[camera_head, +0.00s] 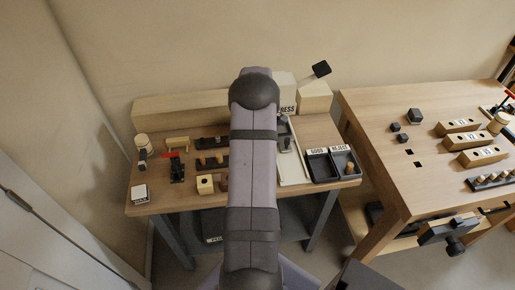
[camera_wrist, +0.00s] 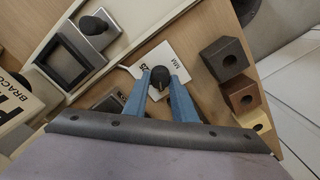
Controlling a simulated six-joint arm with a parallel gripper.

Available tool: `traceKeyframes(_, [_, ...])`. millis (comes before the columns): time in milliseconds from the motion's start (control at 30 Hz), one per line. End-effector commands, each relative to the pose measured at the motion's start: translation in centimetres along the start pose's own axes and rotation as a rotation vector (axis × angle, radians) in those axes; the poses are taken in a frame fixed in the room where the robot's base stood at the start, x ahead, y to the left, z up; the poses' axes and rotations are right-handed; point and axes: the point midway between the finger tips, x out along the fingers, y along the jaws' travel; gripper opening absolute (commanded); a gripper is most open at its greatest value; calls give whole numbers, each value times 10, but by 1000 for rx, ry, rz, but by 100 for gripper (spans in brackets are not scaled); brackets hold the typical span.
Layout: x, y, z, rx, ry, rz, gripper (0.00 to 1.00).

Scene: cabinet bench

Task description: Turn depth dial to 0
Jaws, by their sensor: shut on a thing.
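The depth dial (camera_wrist: 160,76) is a small dark round knob on a white plate (camera_wrist: 180,60) marked "25" and "MM", in the wrist view. My gripper (camera_wrist: 159,84) has blue fingers on either side of the knob and is shut on it. The dial's pointer and exact setting cannot be made out, and no 0 mark is readable. In the head view my own arm covers the dial and the gripper.
In the wrist view, a square dark frame (camera_wrist: 72,60) and a dark knob on a grey plate (camera_wrist: 95,25) lie left of the dial. Holed blocks (camera_wrist: 225,58) stand to the right. In the head view, labelled bins (camera_head: 320,179) sit at the bench's right end.

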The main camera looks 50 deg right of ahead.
Motion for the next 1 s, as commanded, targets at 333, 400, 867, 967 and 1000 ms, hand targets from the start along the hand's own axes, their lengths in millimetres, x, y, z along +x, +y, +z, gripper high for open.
traceKeyframes(333, [-2, 1, -2, -5, 4, 4, 2])
traceKeyframes(400, [-2, 1, -1, -5, 4, 4, 34])
traceKeyframes(867, [-5, 1, -1, -3, 2, 2, 43])
traceKeyframes(967, [-14, 1, -1, -4, 3, 4, 43])
traceKeyframes(1000, [-19, 1, -1, -3, 3, 4, 43])
